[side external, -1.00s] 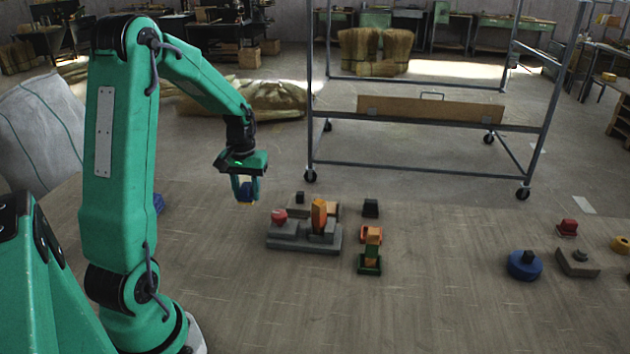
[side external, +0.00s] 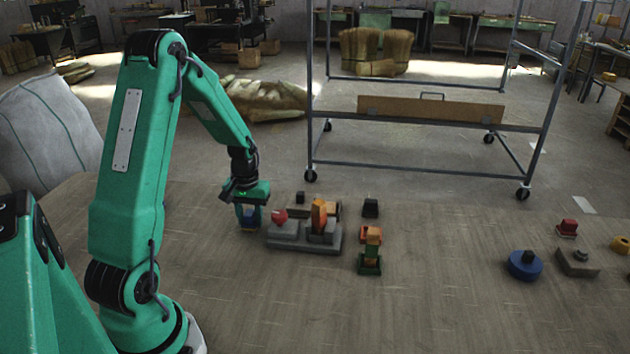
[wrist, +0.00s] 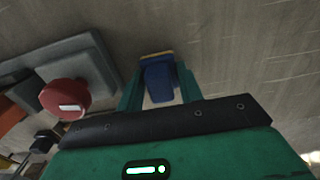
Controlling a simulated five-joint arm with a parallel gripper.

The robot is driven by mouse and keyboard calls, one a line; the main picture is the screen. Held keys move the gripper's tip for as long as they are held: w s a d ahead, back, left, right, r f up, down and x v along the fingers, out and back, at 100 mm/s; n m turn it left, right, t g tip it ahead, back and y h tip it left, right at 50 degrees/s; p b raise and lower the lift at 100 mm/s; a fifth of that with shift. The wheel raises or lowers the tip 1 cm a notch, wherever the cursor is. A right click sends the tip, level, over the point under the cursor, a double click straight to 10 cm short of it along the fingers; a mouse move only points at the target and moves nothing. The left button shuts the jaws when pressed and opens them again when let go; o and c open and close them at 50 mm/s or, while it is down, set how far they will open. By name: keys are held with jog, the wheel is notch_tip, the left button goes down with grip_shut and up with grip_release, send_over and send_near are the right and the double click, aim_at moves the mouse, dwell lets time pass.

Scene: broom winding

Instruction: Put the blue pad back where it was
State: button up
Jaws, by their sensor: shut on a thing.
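My gripper (side external: 249,222) is shut on the blue pad (side external: 248,214), low over the wooden table, just left of the grey stepped block with the red knob. In the wrist view, the blue pad (wrist: 159,80) sits between the two green fingers, with a yellow strip along its far edge. I cannot tell whether the pad touches the table. The fingers partly hide it in the side view.
The grey stepped block (side external: 285,243) carries a red knob (side external: 279,216) and an orange piece (side external: 319,214). A blue round piece (side external: 525,266) lies far right. The front table is clear.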

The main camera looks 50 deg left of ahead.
aim_at(250, 213)
jog(key=shift+f, duration=0.4)
jog(key=shift+f, duration=0.1)
jog(key=o, duration=0.9)
notch_tip(250, 213, up, 12)
jog(key=shift+r, duration=0.15)
dwell(0.4)
jog(key=shift+d, duration=0.1)
